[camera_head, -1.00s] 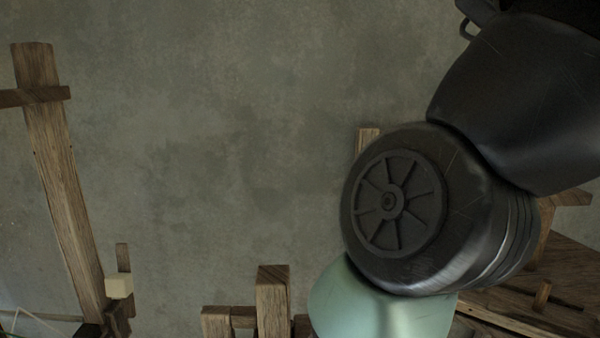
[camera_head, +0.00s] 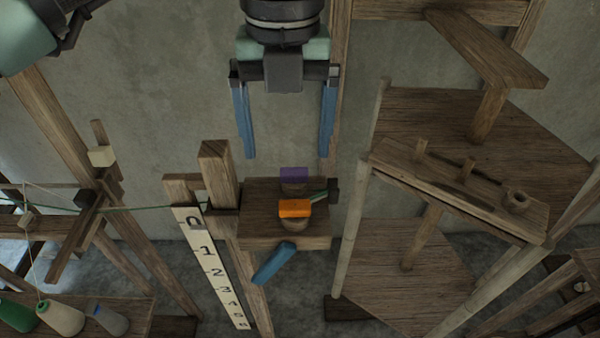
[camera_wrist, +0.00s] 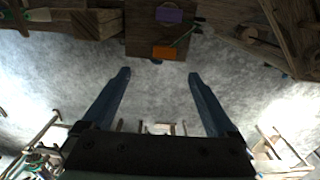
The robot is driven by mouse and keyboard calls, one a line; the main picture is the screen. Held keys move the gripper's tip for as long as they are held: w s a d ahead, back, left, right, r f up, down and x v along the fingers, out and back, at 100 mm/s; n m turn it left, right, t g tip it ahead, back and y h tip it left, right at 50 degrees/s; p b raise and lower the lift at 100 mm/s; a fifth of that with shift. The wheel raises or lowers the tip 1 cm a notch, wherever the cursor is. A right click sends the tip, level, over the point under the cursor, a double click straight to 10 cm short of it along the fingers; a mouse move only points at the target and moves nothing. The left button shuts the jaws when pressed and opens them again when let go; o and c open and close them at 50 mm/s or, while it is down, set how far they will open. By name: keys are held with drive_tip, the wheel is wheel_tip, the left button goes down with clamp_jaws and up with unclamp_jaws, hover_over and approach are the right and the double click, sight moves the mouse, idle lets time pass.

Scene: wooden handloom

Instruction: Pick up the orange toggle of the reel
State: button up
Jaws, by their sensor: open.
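The orange toggle (camera_head: 295,208) sits on a round base near the front edge of a small wooden shelf (camera_head: 258,228). A purple toggle (camera_head: 294,174) stands just behind it. My gripper (camera_head: 288,155) is open and empty, its two blue fingers pointing down above and behind the shelf in the head view. In the wrist view my gripper (camera_wrist: 159,74) has its fingers wide apart, and the orange toggle (camera_wrist: 164,53) lies beyond the fingertips, touching neither. The purple toggle also shows there (camera_wrist: 169,15), farther off. The reel itself is not clear to me.
A blue handle (camera_head: 273,263) hangs below the shelf. A numbered scale (camera_head: 212,268) and a wooden post (camera_head: 219,175) stand at its left. A green thread (camera_head: 145,207) runs in from the left. A wooden rack (camera_head: 460,190) stands to the right.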

drive_tip(key=p, duration=0.2)
hover_over(295, 204)
drive_tip(key=f, duration=0.5)
drive_tip(key=shift+a+f, duration=0.25)
drive_tip(key=shift+a, duration=0.1)
drive_tip(key=shift+d+f+p, duration=0.2)
drive_tip(key=shift+f+p, duration=0.5)
drive_tip(key=shift+f, duration=0.75)
drive_tip(key=shift+d+f+p, duration=0.15)
drive_tip(key=shift+f+p, duration=0.55)
drive_tip(key=shift+f, duration=0.75)
drive_tip(key=c, duration=1.4)
wheel_tip(295, 204, up, 10)
drive_tip(key=b, duration=0.3)
drive_tip(key=shift+r+b, duration=0.1)
drive_tip(key=shift+b, duration=0.3)
